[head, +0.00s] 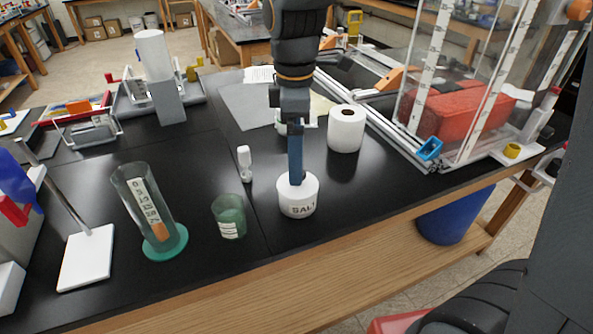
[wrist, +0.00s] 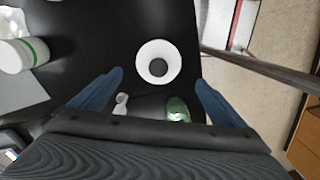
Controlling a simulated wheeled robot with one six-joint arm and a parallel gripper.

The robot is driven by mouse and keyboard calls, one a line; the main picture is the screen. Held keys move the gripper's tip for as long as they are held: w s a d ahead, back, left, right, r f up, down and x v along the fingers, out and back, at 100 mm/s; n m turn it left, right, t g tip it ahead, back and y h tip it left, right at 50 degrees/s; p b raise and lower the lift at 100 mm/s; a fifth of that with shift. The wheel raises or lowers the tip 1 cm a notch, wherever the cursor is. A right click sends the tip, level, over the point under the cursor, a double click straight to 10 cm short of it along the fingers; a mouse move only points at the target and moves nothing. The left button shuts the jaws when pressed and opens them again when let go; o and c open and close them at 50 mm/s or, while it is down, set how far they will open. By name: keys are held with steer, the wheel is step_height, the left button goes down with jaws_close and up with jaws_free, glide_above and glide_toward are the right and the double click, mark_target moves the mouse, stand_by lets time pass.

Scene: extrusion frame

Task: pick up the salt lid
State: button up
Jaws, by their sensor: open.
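The white salt jar (head: 297,208) stands upright near the front edge of the black bench, with "SALT" on its side. Its white lid (head: 309,183) is on top, partly hidden by my gripper. In the wrist view the lid is a white disc (wrist: 146,52) with a dark round centre. My gripper (head: 296,180) points down over the jar, its blue fingers overlapping the lid in the head view. In the wrist view my gripper (wrist: 159,79) is open, with one finger on each side of the lid and nothing held. I cannot tell whether the fingers touch it.
A green glass beaker (head: 229,217) and a small white bottle (head: 244,163) stand left of the jar. A tall glass cylinder (head: 140,198) stands farther left. A white roll (head: 346,130) stands behind right. The bench edge is close in front.

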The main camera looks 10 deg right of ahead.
steer(key=shift+w+d+f+p, duration=0.15)
steer(key=shift+f+p, duration=0.35)
steer(key=shift+f, duration=1.25)
steer(key=shift+d+f+p, duration=0.15)
steer(key=shift+f+p, duration=0.3)
steer(key=shift+f, duration=1.3)
steer(key=shift+c, duration=0.3)
steer(key=c, duration=1)
